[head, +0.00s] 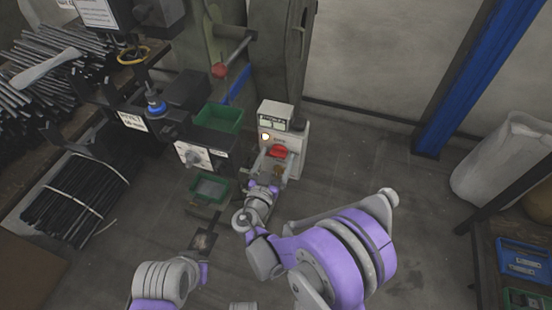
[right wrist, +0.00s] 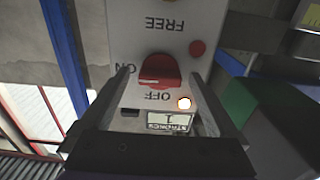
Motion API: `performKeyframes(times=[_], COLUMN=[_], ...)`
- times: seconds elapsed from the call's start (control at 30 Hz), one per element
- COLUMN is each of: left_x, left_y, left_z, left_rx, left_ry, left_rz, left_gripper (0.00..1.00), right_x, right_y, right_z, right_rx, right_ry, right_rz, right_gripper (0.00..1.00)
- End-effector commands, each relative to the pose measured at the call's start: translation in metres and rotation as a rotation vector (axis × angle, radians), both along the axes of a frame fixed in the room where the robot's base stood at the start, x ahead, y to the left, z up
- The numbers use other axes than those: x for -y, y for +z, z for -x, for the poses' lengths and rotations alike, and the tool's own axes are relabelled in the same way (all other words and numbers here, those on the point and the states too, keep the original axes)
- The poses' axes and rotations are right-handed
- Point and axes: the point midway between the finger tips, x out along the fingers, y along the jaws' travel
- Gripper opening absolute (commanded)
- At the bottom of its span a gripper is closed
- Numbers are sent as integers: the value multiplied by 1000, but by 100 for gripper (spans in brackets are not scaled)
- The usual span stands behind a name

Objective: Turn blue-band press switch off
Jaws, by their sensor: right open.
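The press's pale control box (head: 298,138) stands beside the press column, which carries a blue band (head: 236,90). Its red switch (head: 277,151) also shows in the right wrist view (right wrist: 160,70), where the picture is upside down, among the labels ON, OFF and FREE. I cannot tell which label the switch points to. A lamp (right wrist: 184,103) glows beside a small display (right wrist: 168,121) reading 1. My right gripper (head: 272,178) is open in front of the box, its fingers either side of the switch in the wrist view. My left gripper (head: 203,242) is low at the left, its jaws unclear.
Green bins (head: 219,118) and a white labelled panel (head: 195,156) stand left of the box. A red-knobbed lever (head: 219,71) sticks out above. Bundled dark rods (head: 75,200) lie at the left. The floor right of my right arm is clear up to a blue post (head: 450,100).

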Motion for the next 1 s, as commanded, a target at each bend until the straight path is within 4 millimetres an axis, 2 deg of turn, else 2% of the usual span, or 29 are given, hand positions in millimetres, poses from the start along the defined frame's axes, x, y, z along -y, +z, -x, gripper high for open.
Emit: performKeyframes(times=[0.13, 0.6, 1.0], left_x=[0, 0, 0], left_y=[0, 0, -1], left_z=[0, 0, 0], left_rx=[0, 0, 0], left_ry=[0, 0, 0], left_rz=[0, 0, 0], left_gripper=[0, 0, 0], right_x=[0, 0, 0], right_y=[0, 0, 0], right_z=[0, 0, 1], right_rx=[0, 0, -25], right_ry=[0, 0, 0], right_rz=[0, 0, 74], right_gripper=[95, 10, 9])
